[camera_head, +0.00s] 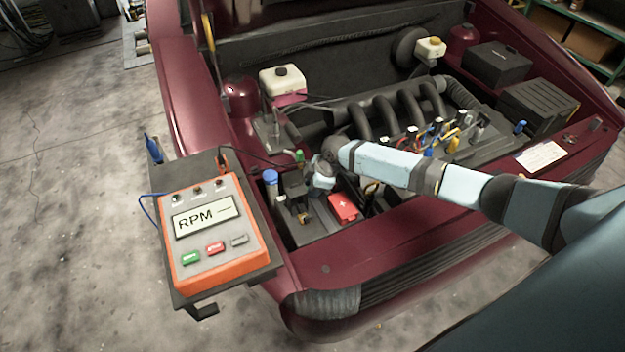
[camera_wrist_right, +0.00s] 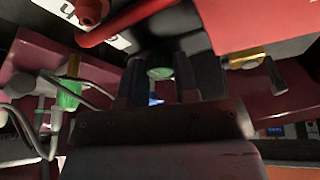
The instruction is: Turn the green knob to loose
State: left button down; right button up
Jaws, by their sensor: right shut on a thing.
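The green knob (camera_wrist_right: 159,73) shows as a small green disc in the right wrist view, between the two dark fingers of my right gripper (camera_wrist_right: 158,82). The gripper is shut on it. In the head view my right arm reaches in from the right over the front of the engine bay, and the right gripper (camera_head: 318,184) points down at the bay's left front. The knob is hidden there, and its loose or tight marking cannot be read. My left gripper is in neither view.
A red battery cover (camera_head: 343,207) and a blue-capped part (camera_head: 271,182) are close to the gripper. An orange RPM meter (camera_head: 212,234) sits on a dark tray at left. A green-bodied part (camera_wrist_right: 68,95) with cables is beside the gripper in the wrist view.

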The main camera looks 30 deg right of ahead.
jog(key=shift+r+m+p, duration=0.1)
jog(key=shift+m+p, duration=0.45)
jog(key=shift+m, duration=0.05)
jog(key=o, duration=0.9)
jog(key=shift+s, duration=0.1)
